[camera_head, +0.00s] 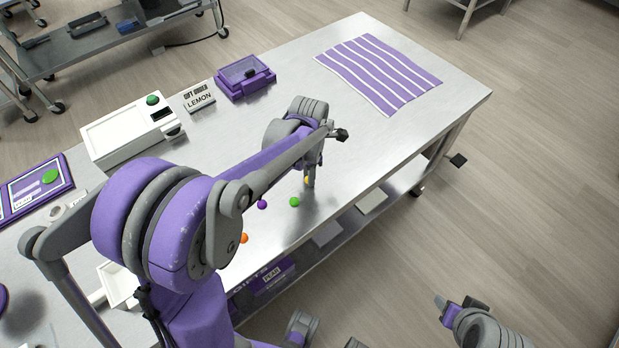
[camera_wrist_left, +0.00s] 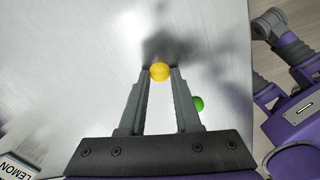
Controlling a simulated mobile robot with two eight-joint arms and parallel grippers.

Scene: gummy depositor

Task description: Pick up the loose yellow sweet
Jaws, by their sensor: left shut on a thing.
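The loose yellow sweet (camera_wrist_left: 160,72) is a small round ball between the tips of my left gripper (camera_wrist_left: 159,76). The fingers are shut on it from both sides. In the head view my left gripper (camera_head: 310,182) points down over the steel table, and only a bit of the yellow sweet (camera_head: 307,180) shows at its tips. A dark shadow lies on the table by the fingertips; I cannot tell if the sweet is clear of the surface. My right gripper (camera_head: 441,303) is at the lower right, off the table, and its opening cannot be made out.
A green sweet (camera_head: 294,202), a purple one (camera_head: 262,204) and an orange one (camera_head: 244,238) lie near the table's front edge. Behind are a white machine (camera_head: 128,128), a LEMON sign (camera_head: 199,97) and a purple box (camera_head: 245,77). A striped cloth (camera_head: 378,72) lies at the far right.

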